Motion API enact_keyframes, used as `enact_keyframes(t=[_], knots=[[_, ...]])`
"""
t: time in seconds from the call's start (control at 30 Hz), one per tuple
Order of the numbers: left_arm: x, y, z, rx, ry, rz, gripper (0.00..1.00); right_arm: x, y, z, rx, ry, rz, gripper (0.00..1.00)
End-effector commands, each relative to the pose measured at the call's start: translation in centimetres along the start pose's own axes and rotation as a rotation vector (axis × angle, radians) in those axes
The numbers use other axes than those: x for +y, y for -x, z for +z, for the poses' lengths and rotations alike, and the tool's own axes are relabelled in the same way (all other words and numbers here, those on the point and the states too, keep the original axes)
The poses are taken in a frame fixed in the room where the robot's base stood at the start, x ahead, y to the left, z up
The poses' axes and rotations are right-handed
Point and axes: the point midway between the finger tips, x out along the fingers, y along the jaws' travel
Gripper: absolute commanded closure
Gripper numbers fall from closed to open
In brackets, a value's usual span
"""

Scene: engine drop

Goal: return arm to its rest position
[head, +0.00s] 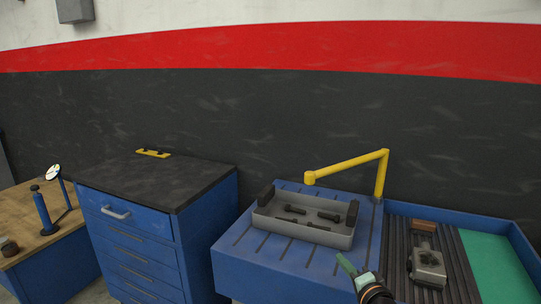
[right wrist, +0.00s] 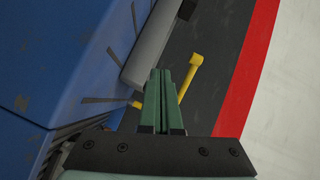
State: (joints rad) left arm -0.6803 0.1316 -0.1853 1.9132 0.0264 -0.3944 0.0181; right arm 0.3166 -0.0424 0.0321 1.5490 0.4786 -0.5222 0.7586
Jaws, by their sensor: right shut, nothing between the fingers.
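My right gripper (head: 345,264) is in the lower part of the head view, in front of the blue slotted table (head: 235,262). Its green fingers are together with nothing between them, and they also show in the right wrist view (right wrist: 163,100). The fingers are apart from the grey tray (head: 278,229), which lies beyond them on the table. My left gripper is in neither view.
A yellow jib arm (head: 345,165) stands at the table's back right. The tray holds several dark parts. To the right, a grey metal part (head: 428,267) sits on a ribbed bed (head: 398,240) beside a green mat (head: 497,265). A blue drawer cabinet (head: 140,245) stands left.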

Motion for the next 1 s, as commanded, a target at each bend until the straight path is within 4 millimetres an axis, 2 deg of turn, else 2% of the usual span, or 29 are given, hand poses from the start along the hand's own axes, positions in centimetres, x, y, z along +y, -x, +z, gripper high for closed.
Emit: enact_keyframes(t=[0.03,0.17,0.3,0.4,0.5,0.6,0.73,0.87,1.0], knots=[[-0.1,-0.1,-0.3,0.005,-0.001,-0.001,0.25,2.8,1.2,1.0,-0.007,0.066,0.044,1.00],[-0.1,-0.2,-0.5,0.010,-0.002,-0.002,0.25,9.0,4.8,3.8,-0.040,0.266,0.143,1.00],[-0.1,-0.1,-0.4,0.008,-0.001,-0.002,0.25,15.7,10.4,7.5,-0.120,0.518,0.249,1.00],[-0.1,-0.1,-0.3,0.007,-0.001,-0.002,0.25,19.7,15.1,10.3,-0.199,0.699,0.306,1.00],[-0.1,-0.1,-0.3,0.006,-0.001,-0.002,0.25,22.7,19.9,12.9,-0.290,0.866,0.344,1.00],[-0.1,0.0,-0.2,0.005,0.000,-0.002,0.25,24.6,24.1,15.1,-0.375,1.002,0.361,1.00],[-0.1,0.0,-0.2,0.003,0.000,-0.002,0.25,25.9,28.0,16.9,-0.456,1.120,0.365,1.00],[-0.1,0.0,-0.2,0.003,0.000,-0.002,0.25,26.3,29.6,17.8,-0.492,1.174,0.362,1.00],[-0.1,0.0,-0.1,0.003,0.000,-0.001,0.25,26.4,29.8,17.9,-0.498,1.182,0.361,1.00]])
